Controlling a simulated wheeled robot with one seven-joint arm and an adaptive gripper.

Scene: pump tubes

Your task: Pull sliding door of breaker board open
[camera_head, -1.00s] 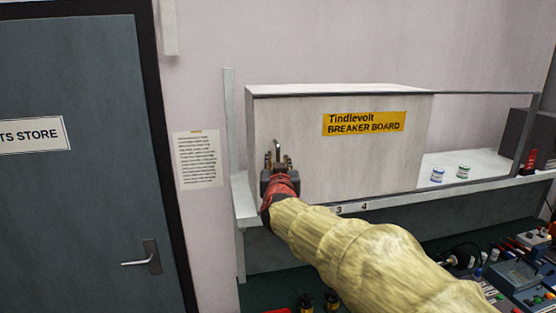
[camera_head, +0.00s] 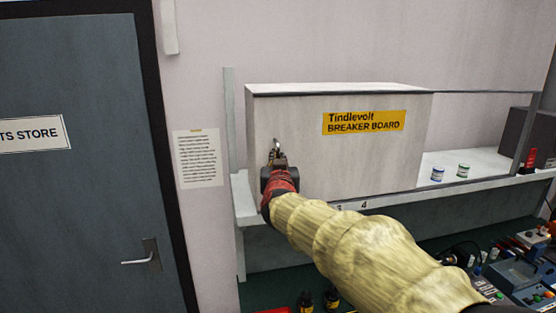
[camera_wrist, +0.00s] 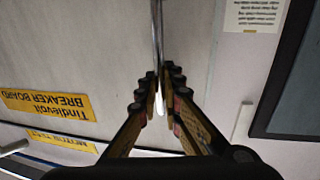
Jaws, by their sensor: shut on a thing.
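The breaker board (camera_head: 350,160) is a pale box with a yellow "Tindlevolt BREAKER BOARD" label, standing on a shelf. Its front door panel also shows in the wrist view (camera_wrist: 90,50), where the label (camera_wrist: 48,104) is upside down. A thin metal handle (camera_head: 276,144) stands at the left end of the front. In the wrist view the handle (camera_wrist: 157,40) runs down between my fingertips. My gripper (camera_head: 278,162) is at the left end of the door, its fingers shut on the handle; the wrist view shows the fingertips (camera_wrist: 159,88) close on either side of it.
The shelf (camera_head: 490,162) continues to the right and bears two small jars (camera_head: 463,171) and a dark box (camera_head: 530,135). A crowded bench (camera_head: 520,270) lies below right. A grey door (camera_head: 80,200) and a wall notice (camera_head: 197,158) are at the left.

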